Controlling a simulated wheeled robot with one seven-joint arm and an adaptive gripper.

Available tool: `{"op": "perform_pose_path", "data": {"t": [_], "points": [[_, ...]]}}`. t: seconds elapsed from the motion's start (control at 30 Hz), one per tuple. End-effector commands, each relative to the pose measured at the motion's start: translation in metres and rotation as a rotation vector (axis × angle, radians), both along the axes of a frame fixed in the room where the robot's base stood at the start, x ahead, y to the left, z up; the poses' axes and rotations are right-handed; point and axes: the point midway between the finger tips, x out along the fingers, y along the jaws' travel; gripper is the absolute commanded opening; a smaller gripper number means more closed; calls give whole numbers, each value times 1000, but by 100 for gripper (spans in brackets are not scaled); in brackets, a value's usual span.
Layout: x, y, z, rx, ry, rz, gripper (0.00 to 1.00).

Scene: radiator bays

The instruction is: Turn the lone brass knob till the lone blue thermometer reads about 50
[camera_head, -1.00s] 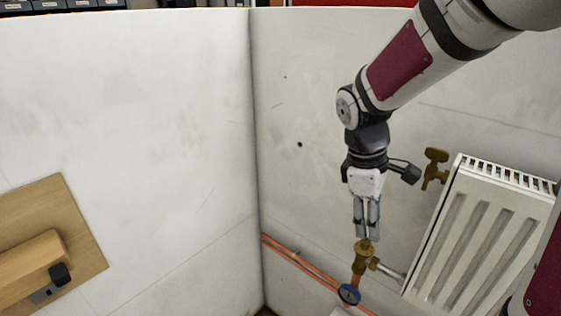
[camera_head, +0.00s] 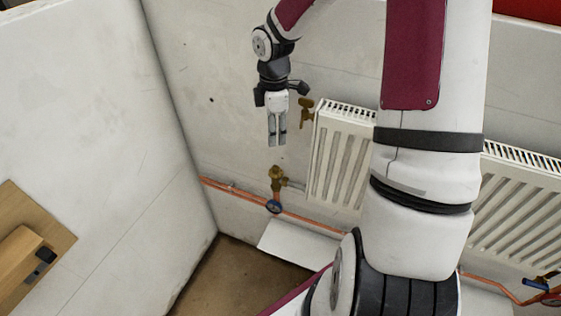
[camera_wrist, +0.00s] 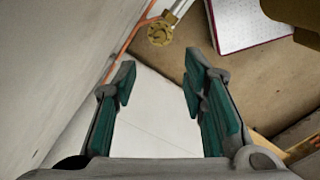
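The brass knob (camera_head: 277,173) sits on top of a valve at the left end of the near radiator. It also shows in the wrist view (camera_wrist: 159,33), near the top, beyond the fingertips. The blue-rimmed thermometer (camera_head: 273,206) is on the copper pipe just below the valve; its face is too small to read. My gripper (camera_head: 277,144) points down above the knob, with a clear gap between them. In the wrist view, its green-padded fingers (camera_wrist: 160,78) are apart with nothing between them.
A second brass fitting (camera_head: 307,112) sticks out at the radiator's upper left, close right of my gripper. The white radiator (camera_head: 340,155) stands right of the valve. A blue handle (camera_head: 537,284) and red gauge (camera_head: 551,299) are at far right. A white slab (camera_head: 298,242) lies below the pipe.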

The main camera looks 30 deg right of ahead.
Motion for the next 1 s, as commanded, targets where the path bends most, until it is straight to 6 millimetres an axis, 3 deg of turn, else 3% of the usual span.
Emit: {"op": "perform_pose_path", "data": {"t": [0.17, 0.7, 1.0], "points": [[0, 0, -8, 5, 0, 6, 39], [1, 0, -105, 6, 1, 6, 39], [2, -1, -135, 4, 0, 5, 39]]}}
